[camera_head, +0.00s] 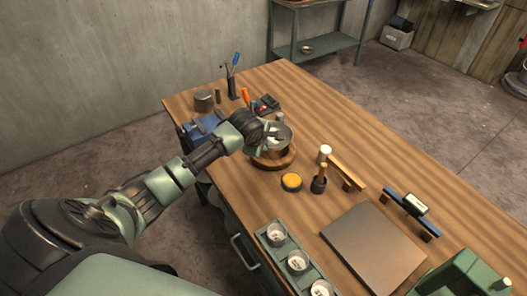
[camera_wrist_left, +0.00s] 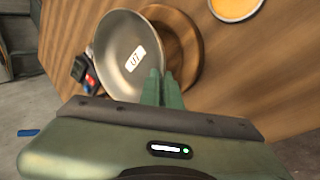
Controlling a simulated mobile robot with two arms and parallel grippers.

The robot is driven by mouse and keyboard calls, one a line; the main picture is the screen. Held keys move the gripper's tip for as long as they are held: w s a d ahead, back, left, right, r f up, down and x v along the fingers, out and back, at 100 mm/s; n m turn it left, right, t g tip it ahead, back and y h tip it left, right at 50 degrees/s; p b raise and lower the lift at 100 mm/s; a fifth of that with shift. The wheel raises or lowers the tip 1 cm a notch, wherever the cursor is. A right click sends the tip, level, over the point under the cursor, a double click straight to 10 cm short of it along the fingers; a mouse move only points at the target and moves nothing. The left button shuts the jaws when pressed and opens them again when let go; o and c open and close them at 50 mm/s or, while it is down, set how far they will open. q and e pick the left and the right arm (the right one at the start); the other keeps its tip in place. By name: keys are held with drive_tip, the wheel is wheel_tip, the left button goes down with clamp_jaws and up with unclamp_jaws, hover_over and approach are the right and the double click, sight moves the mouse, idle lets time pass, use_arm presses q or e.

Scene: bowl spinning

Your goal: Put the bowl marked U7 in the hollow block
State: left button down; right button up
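A metal bowl (camera_head: 283,138) with a white label is at my left gripper, over the round wooden block (camera_head: 273,161). In the left wrist view the bowl (camera_wrist_left: 118,62) covers part of the block (camera_wrist_left: 183,45), and its label looks like U7, though the mark is small and turned. My left gripper (camera_head: 270,137) has its fingers close together at the bowl's rim, shut on it; the fingertips (camera_wrist_left: 164,82) show there too. The bowl appears held over the block and offset to one side. The block's hollow is mostly hidden. My right gripper is out of view.
Several labelled metal cups stand in a green rack (camera_head: 283,243) at the front. A yellow-topped round tin (camera_head: 291,182), a dark holder (camera_head: 319,185) and a wooden bar (camera_head: 347,172) lie right of the block. A flat grey-brown plate (camera_head: 373,248) lies nearer. Tools stand behind.

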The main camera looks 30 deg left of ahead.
sight(264, 161)
use_arm(q)
wheel_tip(264, 161, down, 4)
drive_tip(key=shift+r, duration=0.25)
drive_tip(key=shift+f, duration=0.1)
drive_tip(key=shift+f, duration=0.15)
